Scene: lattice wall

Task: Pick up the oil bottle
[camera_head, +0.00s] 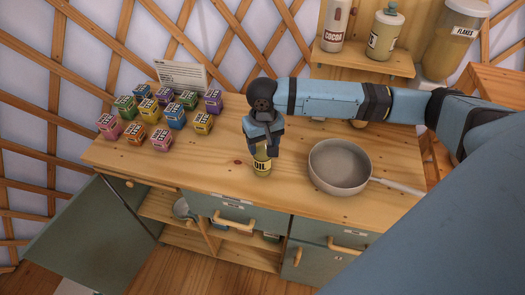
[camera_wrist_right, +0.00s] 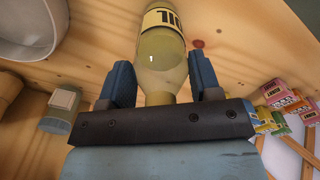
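The oil bottle (camera_head: 262,167) stands upright on the wooden counter near its front edge, with a yellow label reading OIL. My right gripper (camera_head: 264,146) is above it, pointing down, and hides its top. In the right wrist view the bottle (camera_wrist_right: 161,68) lies between the two blue fingers of the right gripper (camera_wrist_right: 160,60). The fingers are apart, one on each side of the neck and shoulder, with gaps visible beside the neck. Whether a finger touches the shoulder, I cannot tell. My left gripper is not in view.
A grey pan (camera_head: 340,167) sits right of the bottle, its handle pointing right. Several small coloured boxes (camera_head: 174,116) and a white card (camera_head: 181,76) stand at the left. A shelf (camera_head: 364,62) holds jars at the back. A cabinet door (camera_head: 92,240) hangs open below.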

